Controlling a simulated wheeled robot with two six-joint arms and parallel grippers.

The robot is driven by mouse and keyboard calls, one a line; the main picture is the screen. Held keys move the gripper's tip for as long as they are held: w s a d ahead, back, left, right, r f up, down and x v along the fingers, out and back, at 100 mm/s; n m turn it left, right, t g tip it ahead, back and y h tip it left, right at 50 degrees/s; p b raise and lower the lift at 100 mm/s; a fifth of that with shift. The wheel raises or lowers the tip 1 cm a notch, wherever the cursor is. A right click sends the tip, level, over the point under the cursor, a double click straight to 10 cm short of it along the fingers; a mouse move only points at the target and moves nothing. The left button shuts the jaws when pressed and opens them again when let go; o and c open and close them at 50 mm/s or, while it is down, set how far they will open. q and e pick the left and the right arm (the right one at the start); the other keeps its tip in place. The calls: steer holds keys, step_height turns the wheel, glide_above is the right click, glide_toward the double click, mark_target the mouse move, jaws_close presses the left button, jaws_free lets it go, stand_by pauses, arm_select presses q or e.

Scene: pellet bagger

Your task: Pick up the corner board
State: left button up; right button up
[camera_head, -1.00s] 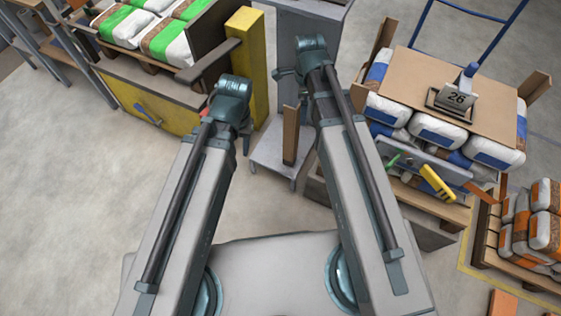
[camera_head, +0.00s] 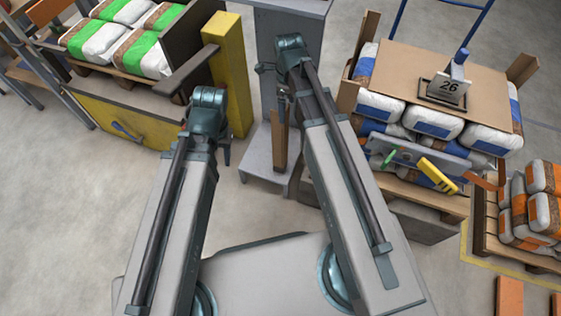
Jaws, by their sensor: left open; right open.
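A narrow brown corner board (camera_head: 279,140) stands upright on a low grey stand (camera_head: 262,182), between my two arms. My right forearm passes close to its right side. Similar brown boards stand at the corners of the loaded pallet: one at its left (camera_head: 366,38), one at its right (camera_head: 522,70). My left gripper (camera_head: 226,152) shows only as a small dark part at the arm's end, left of the stand, apart from the board. My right gripper (camera_head: 265,68) shows as a small dark part above and beyond the board. Both are empty; their fingers are hard to make out.
A yellow post (camera_head: 226,75) and a yellow-sided bench (camera_head: 110,115) with green-white bags stand at left. Orange bags (camera_head: 538,200) sit at right. Floor at left is clear.

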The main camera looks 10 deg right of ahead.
mark_target(287, 119)
steer(key=shift+f+b, duration=1.2)
steer(key=shift+f, duration=0.1)
steer(key=f+b, duration=0.5)
steer(key=shift+w+d, duration=0.1)
steer(key=shift+w, duration=0.15)
jaws_close()
